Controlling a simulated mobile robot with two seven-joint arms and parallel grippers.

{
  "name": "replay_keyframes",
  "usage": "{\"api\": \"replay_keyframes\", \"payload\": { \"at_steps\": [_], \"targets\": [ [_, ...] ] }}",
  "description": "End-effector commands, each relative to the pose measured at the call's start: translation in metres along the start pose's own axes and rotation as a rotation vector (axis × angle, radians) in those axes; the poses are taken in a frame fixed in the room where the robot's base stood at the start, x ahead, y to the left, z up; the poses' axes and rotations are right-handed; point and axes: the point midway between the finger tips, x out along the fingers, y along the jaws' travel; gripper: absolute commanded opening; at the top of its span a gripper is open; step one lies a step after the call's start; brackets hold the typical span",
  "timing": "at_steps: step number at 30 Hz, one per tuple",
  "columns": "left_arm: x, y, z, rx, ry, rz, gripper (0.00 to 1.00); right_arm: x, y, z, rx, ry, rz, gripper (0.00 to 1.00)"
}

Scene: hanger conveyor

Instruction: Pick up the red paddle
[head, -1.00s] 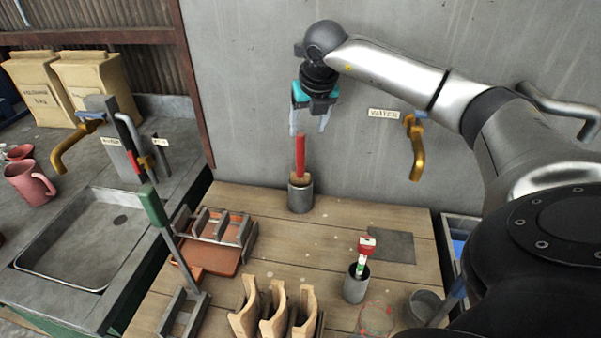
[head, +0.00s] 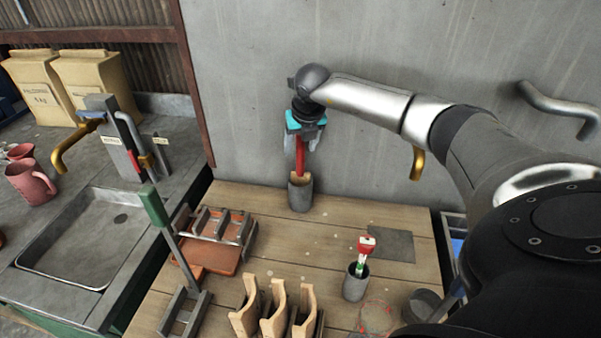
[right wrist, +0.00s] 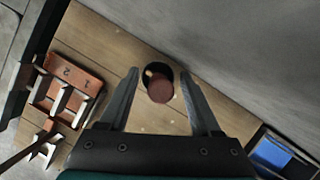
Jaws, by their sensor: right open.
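The red paddle (head: 299,158) stands upright in a dark grey cylindrical holder (head: 300,195) at the back of the wooden table. In the right wrist view the paddle's end (right wrist: 160,89) shows as a dull red disc over the round holder. My right gripper (head: 302,143) is over the paddle, pointing down, with its fingers on either side of the paddle's upper part. In the right wrist view the gripper (right wrist: 159,95) is open, with gaps between the fingers and the paddle. My left gripper is not in view.
A grey wall (head: 370,120) rises close behind the holder. A second cup (head: 355,285) with a red and white tool stands front right. An orange rack (head: 215,240) lies to the left, and curved wooden pieces (head: 273,310) stand in front. A sink is further left.

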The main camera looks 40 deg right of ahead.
Motion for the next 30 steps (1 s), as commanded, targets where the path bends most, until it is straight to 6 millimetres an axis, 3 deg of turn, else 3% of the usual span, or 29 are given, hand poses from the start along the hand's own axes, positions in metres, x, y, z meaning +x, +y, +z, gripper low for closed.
{"api": "replay_keyframes", "payload": {
  "at_steps": [2,18,30],
  "targets": [
    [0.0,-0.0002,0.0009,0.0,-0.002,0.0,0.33,-0.0002,0.0002,-0.0001,0.0,0.0,0.0,0.6],
    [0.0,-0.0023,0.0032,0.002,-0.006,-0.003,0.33,-0.0007,0.0001,0.0001,0.0,0.0,0.001,0.0],
    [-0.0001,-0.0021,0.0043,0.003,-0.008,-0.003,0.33,-0.0011,0.0002,0.0006,0.0,-0.001,0.001,0.0]
  ]
}}
